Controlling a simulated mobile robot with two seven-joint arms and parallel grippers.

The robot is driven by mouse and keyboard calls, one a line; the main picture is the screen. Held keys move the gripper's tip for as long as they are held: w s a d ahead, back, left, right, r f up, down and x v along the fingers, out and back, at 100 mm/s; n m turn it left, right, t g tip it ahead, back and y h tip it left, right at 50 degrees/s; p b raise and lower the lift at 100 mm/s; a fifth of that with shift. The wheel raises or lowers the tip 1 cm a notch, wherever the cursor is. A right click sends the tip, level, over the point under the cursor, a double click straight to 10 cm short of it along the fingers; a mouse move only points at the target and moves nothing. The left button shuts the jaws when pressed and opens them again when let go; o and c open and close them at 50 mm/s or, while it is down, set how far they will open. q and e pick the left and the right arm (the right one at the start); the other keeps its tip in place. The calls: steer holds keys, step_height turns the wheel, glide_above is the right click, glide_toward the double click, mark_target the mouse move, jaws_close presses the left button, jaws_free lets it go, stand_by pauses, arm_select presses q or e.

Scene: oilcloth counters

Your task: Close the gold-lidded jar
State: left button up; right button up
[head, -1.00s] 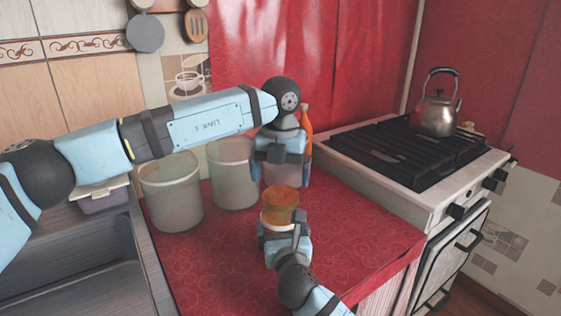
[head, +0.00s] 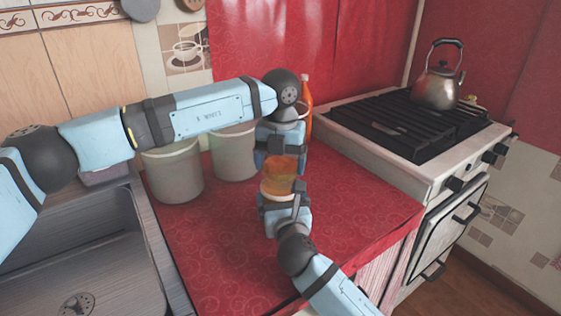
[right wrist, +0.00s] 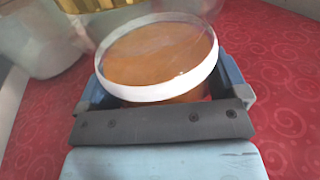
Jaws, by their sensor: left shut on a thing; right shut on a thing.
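The open jar (head: 276,188) stands on the red counter with a white rim and amber contents. In the right wrist view the jar (right wrist: 150,92) is uncovered and fills the middle. My right gripper (head: 284,203) is shut around the jar from the near side. My left gripper (head: 281,155) points down above the jar, shut on the gold lid (head: 283,168). The lid hides the far part of the jar's mouth in the head view. A ridged edge of the lid (right wrist: 88,10) shows at the top left of the right wrist view, apart from the rim.
Two pale translucent tubs (head: 174,173) stand on the counter's left, behind my left arm. An orange bottle (head: 306,98) is behind my left gripper. A stove with a kettle (head: 437,85) is at right; a sink (head: 80,250) is at left. The front counter is clear.

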arm_select(q)
steer(key=m, duration=0.8)
steer(key=o, duration=0.8)
step_height(320, 180, up, 12)
arm_select(e)
steer(key=o, duration=1.4)
steer(key=shift+s, duration=0.1)
arm_select(q)
step_height(320, 180, up, 2)
steer(key=shift+r+p, duration=0.1)
steer(key=shift+p, duration=0.9)
arm_select(e)
steer(key=s, duration=0.3)
steer(key=s+d, duration=0.1)
steer(key=s, duration=0.3)
steer(key=shift+s+d, duration=0.1)
steer(key=shift+d, duration=0.1)
